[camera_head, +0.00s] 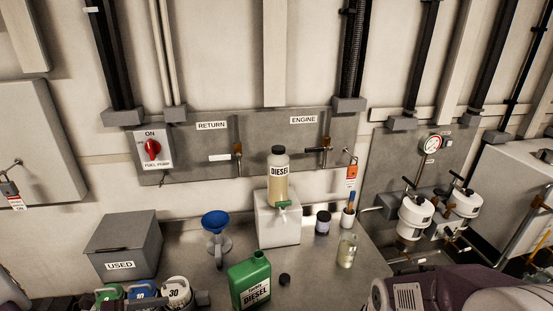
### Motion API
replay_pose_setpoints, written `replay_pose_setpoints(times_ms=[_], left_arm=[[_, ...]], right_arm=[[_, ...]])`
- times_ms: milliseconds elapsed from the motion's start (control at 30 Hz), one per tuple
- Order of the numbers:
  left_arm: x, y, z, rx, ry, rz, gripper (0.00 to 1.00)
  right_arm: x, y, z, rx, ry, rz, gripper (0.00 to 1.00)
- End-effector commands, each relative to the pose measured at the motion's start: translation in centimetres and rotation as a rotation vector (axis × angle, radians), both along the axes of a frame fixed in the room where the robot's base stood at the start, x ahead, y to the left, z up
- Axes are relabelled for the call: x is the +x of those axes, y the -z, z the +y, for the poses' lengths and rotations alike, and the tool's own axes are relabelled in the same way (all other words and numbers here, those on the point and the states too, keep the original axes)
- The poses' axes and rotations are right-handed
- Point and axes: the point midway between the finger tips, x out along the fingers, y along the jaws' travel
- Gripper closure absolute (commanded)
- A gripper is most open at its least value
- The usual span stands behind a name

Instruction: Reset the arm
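A purple and white link of my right arm fills the bottom right corner of the head view. A dark purple part, which looks like my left arm, shows at the bottom left edge. Neither gripper can be made out, so I cannot see whether they hold anything. A clear diesel bottle (278,178) stands upright on a white block (277,223) with a small green tap at its front. A green diesel jug (249,284) stands on the bench in front of it, apart from the visible arm link.
The metal bench (330,275) also holds a grey USED box (123,246), blue funnel (216,222), small glass jar (347,251), dark-lidded jar (323,222), and black cap (284,280). Behind are a fuel pump switch (152,149) and two white filters (415,217) with a gauge (432,144).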

Motion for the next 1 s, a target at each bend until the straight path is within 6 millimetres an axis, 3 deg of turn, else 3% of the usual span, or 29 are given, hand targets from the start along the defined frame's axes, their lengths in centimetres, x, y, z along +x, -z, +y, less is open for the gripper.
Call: replay_pose_setpoints(times_ms=[167,367,500,633,800,900,1000], left_arm=[[1.6,-1.5,-3.2,0.049,0.139,-0.028,0.24],[1.6,-3.6,-9.4,0.125,0.392,-0.062,0.24],[-0.6,-4.0,-14.2,0.246,0.650,-0.087,0.24],[-4.2,-3.4,-17.3,0.442,0.955,-0.153,0.24],[-7.6,-1.5,-17.3,0.789,1.367,-0.348,0.24],[-7.3,-0.4,-15.5,1.012,1.564,-0.510,0.24],[-6.0,0.5,-13.2,1.163,1.655,-0.608,0.24]], right_arm=[[0.0,-0.1,0.0,0.000,0.000,0.000,0.20],[0.0,-0.3,0.0,0.000,0.000,0.000,0.20],[0.0,-0.5,0.0,0.000,0.000,0.000,0.20],[0.0,-0.7,0.0,0.000,0.000,0.000,0.20],[0.0,-0.8,0.0,0.000,0.000,0.000,0.20],[0.0,-0.9,0.0,0.000,0.000,0.000,0.20],[0.0,-0.9,0.0,0.000,0.000,0.000,0.20]])
